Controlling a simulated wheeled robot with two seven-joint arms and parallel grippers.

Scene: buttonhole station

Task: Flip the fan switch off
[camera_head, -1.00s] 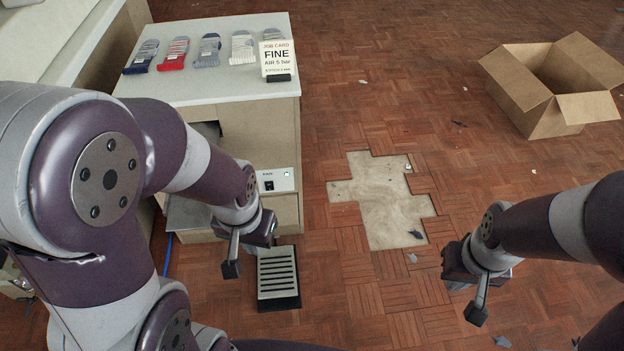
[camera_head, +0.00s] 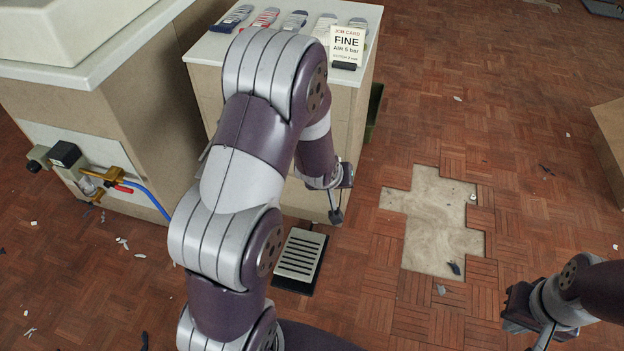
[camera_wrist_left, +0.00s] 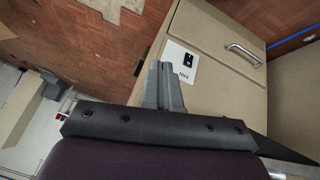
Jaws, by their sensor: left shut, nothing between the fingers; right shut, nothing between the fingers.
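The fan switch (camera_wrist_left: 187,60) is a small black rocker on a white plate (camera_wrist_left: 177,73) on the beige cabinet front, in the left wrist view. My left gripper (camera_wrist_left: 166,68) is shut and empty, its fingertips just beside the plate in that view. I cannot tell whether they touch it. In the head view my left gripper (camera_head: 336,214) is beside the cabinet's right end, and my arm hides the switch. My right gripper (camera_head: 540,345) is shut and empty, low at the right over the floor.
Socks (camera_head: 265,17) and a job card (camera_head: 346,45) are on the cabinet top (camera_head: 215,45). A slotted pedal (camera_head: 300,254) lies on the floor. A valve with a blue hose (camera_head: 148,196) is at left. A bare floor patch (camera_head: 432,225) and open floor lie right.

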